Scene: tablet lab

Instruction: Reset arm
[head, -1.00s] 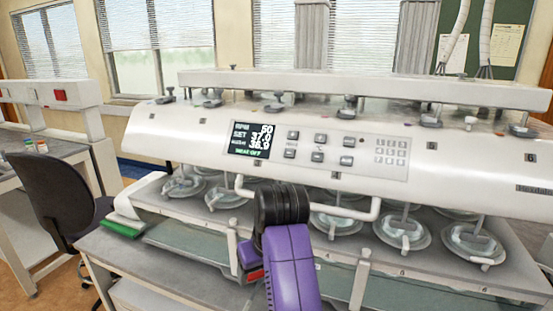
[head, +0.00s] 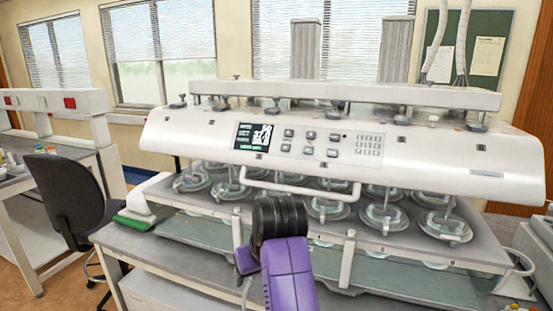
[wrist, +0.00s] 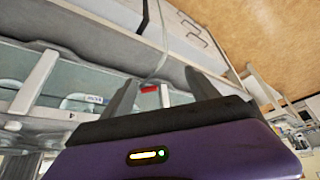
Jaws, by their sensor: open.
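My arm, purple with a black ribbed joint, rises at the bottom middle of the head view in front of the tablet testing machine (head: 410,150). My gripper (wrist: 160,84) shows in the wrist view as two dark grey fingers set well apart. It is open and holds nothing that I can see. A small red thing (wrist: 149,89) shows between the fingers; I cannot tell what it is. In the head view the fingers are hidden or too small to make out. The machine has a lit display (head: 256,137) and several round vessels below its white housing.
The machine stands on a grey bench (head: 165,262) close ahead of my arm. A black chair (head: 70,205) stands at the left, beside another bench. A green thing (head: 133,222) lies on the bench's left end. White equipment (head: 535,240) stands at the right edge.

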